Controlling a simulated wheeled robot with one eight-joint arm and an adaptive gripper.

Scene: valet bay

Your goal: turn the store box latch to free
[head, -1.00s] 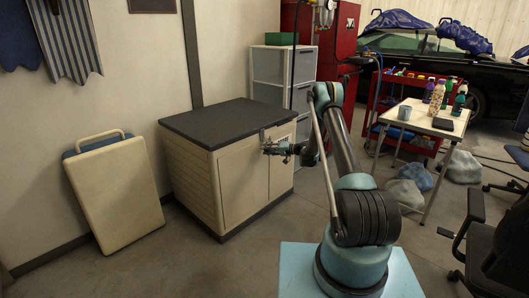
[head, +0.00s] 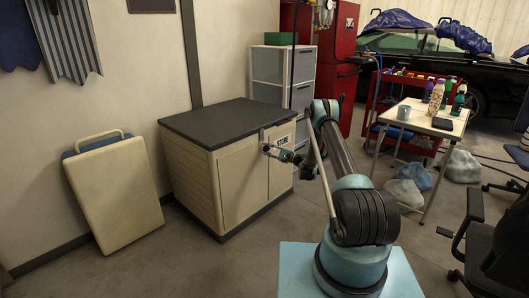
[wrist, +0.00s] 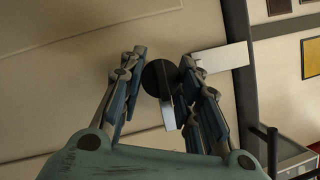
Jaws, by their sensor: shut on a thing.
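The store box (head: 215,190) is a beige cabinet with a dark top and two front doors, left of my arm. My gripper (head: 266,149) is at the upper part of its front, near the door seam. In the wrist view the latch (wrist: 158,78) is a dark round disc with a narrow pale lever (wrist: 168,116) pointing down the picture. My gripper (wrist: 163,88) has its fingers on either side of the latch and is shut on it. The right finger covers part of the lever. The fingers hide the latch in the head view.
A pale label plate (wrist: 222,57) is on the box front beside the latch. Grey drawers (head: 282,75) stand behind the box. A small table (head: 425,118) and chair are at right. Floor before the box is clear.

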